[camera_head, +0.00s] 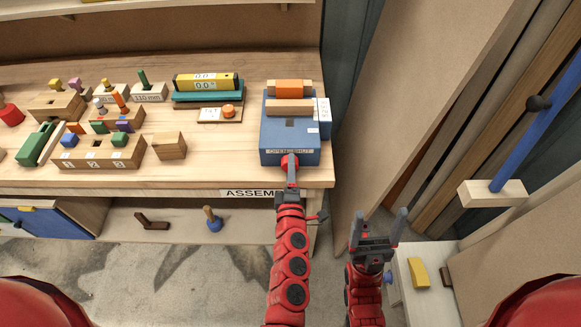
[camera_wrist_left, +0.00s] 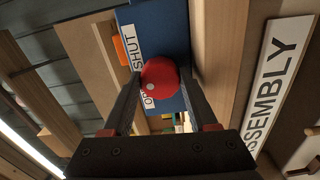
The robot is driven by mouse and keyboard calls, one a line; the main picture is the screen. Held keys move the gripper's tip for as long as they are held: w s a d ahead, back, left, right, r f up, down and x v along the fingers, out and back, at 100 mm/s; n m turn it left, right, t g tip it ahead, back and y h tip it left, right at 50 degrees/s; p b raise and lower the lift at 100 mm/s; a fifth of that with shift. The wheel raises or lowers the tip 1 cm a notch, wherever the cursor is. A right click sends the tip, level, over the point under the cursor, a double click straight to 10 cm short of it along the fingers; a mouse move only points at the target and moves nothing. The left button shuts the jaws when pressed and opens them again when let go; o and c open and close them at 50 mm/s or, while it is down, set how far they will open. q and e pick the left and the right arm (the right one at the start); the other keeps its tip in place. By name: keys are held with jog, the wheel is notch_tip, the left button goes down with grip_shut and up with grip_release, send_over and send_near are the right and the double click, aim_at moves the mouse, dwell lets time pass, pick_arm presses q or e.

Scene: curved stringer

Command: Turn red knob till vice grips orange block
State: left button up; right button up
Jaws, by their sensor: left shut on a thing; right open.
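The blue vice (camera_head: 272,152) stands at the right end of the workbench, with a label reading OPEN and SHUT on its front. The orange block (camera_head: 289,87) lies at the back of the vice, and a tan wooden bar (camera_head: 289,107) lies across in front of it. I cannot tell whether they touch. The red knob (camera_wrist_left: 160,78) is on the vice's front, with a pale dot on its face. My left gripper (camera_head: 290,168) is shut on the red knob, one finger on each side. My right gripper (camera_head: 377,232) is open and empty, low, right of the bench.
Wooden blocks, pegs and a yellow-and-teal gauge (camera_head: 206,83) stand on the bench to the left. An orange button (camera_head: 228,111) on a small board is left of the vice. A low shelf runs below. A pale box with a yellow block (camera_head: 419,273) is at lower right.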

pick_arm(q)
jog(key=m+p, duration=0.2)
jog(key=m, duration=0.4)
jog(key=m+p, duration=0.2)
jog(key=m, duration=0.3)
jog(key=shift+f+m, duration=0.15)
jog(key=shift+m, duration=0.25)
jog(key=m+p, duration=0.1)
jog(key=m, duration=0.3)
jog(key=shift+m, duration=0.3)
jog(key=m, duration=0.4)
jog(key=shift+a+f+m, duration=0.1)
jog(key=shift+m, duration=0.2)
jog(key=o, duration=1.4)
jog(key=shift+s, duration=0.15)
